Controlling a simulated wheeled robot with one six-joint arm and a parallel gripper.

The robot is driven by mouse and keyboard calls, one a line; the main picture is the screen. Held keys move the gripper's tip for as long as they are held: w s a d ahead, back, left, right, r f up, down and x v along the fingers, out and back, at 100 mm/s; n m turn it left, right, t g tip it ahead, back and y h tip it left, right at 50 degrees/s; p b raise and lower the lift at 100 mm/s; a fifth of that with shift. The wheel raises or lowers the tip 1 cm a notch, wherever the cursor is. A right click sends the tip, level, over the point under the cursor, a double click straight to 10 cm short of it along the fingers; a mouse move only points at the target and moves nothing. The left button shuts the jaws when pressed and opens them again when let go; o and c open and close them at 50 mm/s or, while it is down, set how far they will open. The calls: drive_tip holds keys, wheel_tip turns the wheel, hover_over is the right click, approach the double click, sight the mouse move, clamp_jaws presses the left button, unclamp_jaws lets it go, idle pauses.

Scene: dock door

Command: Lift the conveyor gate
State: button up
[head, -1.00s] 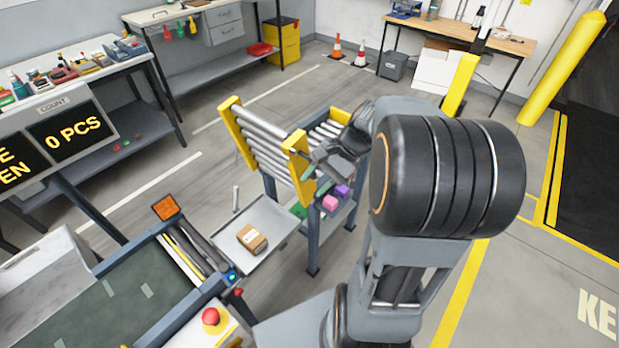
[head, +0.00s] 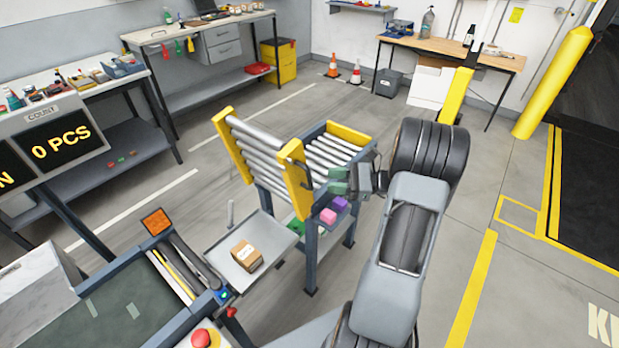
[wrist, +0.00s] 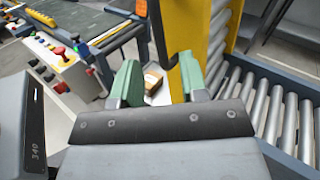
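The conveyor gate (head: 266,158), a roller section with yellow side rails, stands steeply raised at the end of the conveyor in the head view. My gripper (head: 338,181), with green fingers, is just right of the gate's near yellow rail. In the wrist view, my gripper (wrist: 157,82) has its fingers well apart. The gate's yellow rail (wrist: 190,25) rises behind and between the fingers, its dark edge in the gap. I see nothing clamped; whether the right finger touches the rail is unclear.
A fixed roller section (head: 335,150) lies behind the gate. A tray with a cardboard box (head: 247,255) sits in front, beside the belt conveyor (head: 125,305). Pink and purple blocks (head: 329,215) lie on a lower shelf. Floor beyond is open.

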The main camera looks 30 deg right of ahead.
sight(310, 189)
drive_tip(key=shift+p+x, duration=0.45)
drive_tip(key=shift+x, duration=3.15)
clamp_jaws()
